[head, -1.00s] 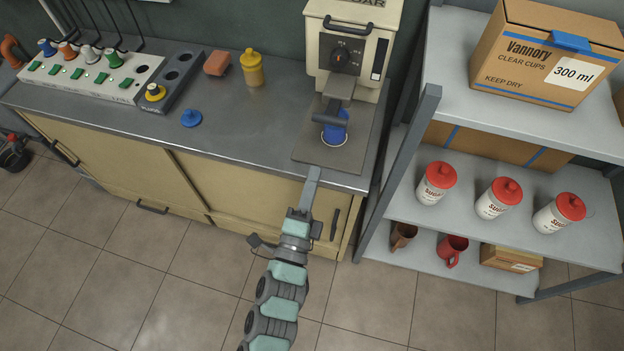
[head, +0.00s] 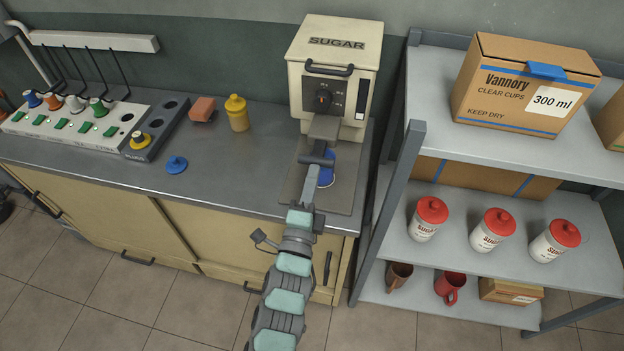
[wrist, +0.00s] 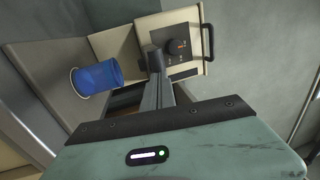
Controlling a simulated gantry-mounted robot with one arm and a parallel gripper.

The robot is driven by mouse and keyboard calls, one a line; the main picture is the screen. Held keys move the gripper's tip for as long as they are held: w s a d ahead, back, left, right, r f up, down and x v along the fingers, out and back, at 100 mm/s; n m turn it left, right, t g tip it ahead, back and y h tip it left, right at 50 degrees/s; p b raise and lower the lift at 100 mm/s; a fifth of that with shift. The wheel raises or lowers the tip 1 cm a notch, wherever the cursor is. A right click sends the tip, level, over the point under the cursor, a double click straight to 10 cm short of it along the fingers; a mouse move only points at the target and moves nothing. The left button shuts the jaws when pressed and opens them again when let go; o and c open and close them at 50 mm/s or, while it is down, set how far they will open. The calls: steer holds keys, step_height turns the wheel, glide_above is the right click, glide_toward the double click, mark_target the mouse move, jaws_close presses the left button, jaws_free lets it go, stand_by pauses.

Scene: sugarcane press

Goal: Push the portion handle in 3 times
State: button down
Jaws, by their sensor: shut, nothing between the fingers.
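The cream SUGAR dispenser (head: 333,52) stands at the back right of the counter, with a dial on its front. Its dark portion handle (head: 316,159) sticks out below the dial, ending in a crossbar. My gripper (head: 313,171) is shut and empty, its fingertips right at the front of the crossbar. Contact is too close to tell. A blue cup (head: 327,178) stands under the handle, partly hidden by the bar and fingers. In the wrist view the cup (wrist: 97,80) is left of my fingers, and the dispenser's dial front (wrist: 185,48) lies beyond them.
A metal shelf (head: 388,220) with red-lidded sugar jars (head: 428,220) and a cardboard box (head: 520,85) stands close on the right.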

steer(key=shift+f+b+x, duration=0.2)
steer(key=shift+b+x, duration=0.1)
steer(key=shift+x, duration=0.65)
steer(key=shift+f+b+x, duration=0.15)
steer(key=shift+b+x, duration=0.15)
steer(key=shift+x, duration=0.65)
steer(key=p+v, duration=0.2)
steer(key=v, duration=1.2)
steer(key=shift+p, duration=0.3)
